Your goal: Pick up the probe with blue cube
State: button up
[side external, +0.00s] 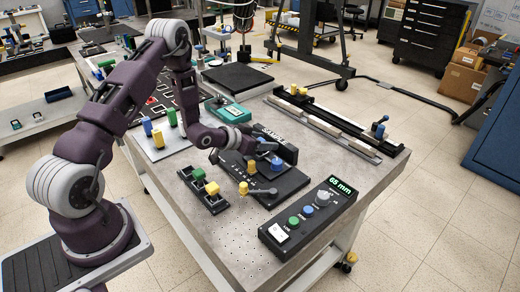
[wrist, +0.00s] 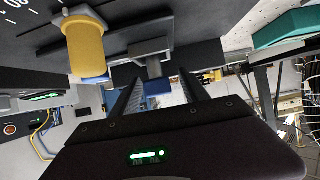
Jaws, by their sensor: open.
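The blue cube (wrist: 156,88) shows in the wrist view, in line with the gap between my fingers, with a grey piece beside it on a dark block. A blue part (side external: 277,163) shows on the black fixture (side external: 285,185) in the side external view. My gripper (wrist: 159,80) is open, its two dark fingers on either side of the blue cube in the picture. I cannot tell whether they touch it. In the side external view my gripper (side external: 262,154) is low over the fixture, its fingertips hard to make out. A yellow handle (wrist: 87,50) is left of the fingers in the wrist view.
A control box (side external: 308,217) reading 65 mm stands in front. A black tray (side external: 213,205) with green and yellow cubes lies to the left. A teal meter (side external: 230,112) and a long rail (side external: 340,130) lie behind.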

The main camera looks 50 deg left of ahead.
jog(key=shift+w+f, duration=0.25)
jog(key=shift+w, duration=0.3)
grip_shut()
